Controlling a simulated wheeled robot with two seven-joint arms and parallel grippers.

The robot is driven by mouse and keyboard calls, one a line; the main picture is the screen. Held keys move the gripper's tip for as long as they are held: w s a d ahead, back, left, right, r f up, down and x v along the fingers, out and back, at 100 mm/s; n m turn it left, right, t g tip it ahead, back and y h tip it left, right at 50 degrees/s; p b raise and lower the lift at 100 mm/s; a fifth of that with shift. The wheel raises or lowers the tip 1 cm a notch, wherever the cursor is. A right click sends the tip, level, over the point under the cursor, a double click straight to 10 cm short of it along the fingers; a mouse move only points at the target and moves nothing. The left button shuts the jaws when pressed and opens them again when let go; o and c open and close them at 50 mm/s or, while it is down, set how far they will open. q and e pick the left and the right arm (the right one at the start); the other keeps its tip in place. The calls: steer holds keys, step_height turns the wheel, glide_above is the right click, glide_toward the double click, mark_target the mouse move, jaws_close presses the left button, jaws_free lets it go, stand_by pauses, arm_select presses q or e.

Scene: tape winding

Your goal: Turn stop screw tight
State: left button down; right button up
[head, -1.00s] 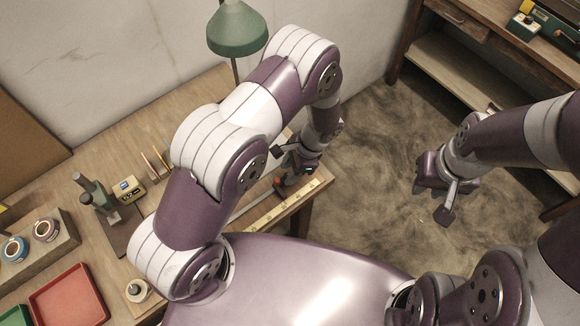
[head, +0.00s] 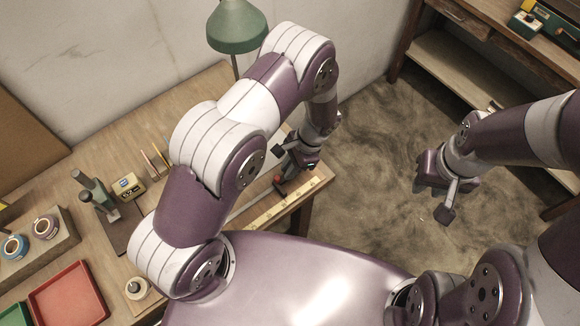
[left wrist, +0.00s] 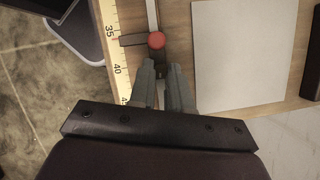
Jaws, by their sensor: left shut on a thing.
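The stop screw's red knob (left wrist: 157,40) shows in the left wrist view, beside a dark block at the end of a pale metal bar. The red also shows in the head view (head: 279,181), at the bench's right end. My left gripper (left wrist: 160,68) has its grey fingers closed together right at the knob, shut on the screw; the exact grip point is partly hidden. It also shows in the head view (head: 287,178), low over the bench. My right gripper (head: 447,190) hangs over the floor, away from the bench; its fingers are too unclear to judge.
A yellow scale (head: 264,212) runs along the bench's front edge. A pale sheet (left wrist: 238,50) lies beside the bar. Open floor lies right of the bench.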

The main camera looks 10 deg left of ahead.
arm_select(q)
steer(key=n, duration=0.2)
steer(key=n+g+h+b, duration=0.1)
steer(key=n, duration=0.1)
steer(key=shift+w+a, duration=0.15)
steer(key=shift+w, duration=0.05)
steer(key=n+h, duration=0.1)
steer(key=n, duration=0.3)
steer(key=shift+a+n+g+h+b, duration=0.15)
steer(key=shift+n+g+h+b, duration=0.15)
steer(key=shift+n+g+h, duration=0.1)
steer(key=c, duration=1.1)
jaws_free()
steer(key=shift+w+r, duration=0.1)
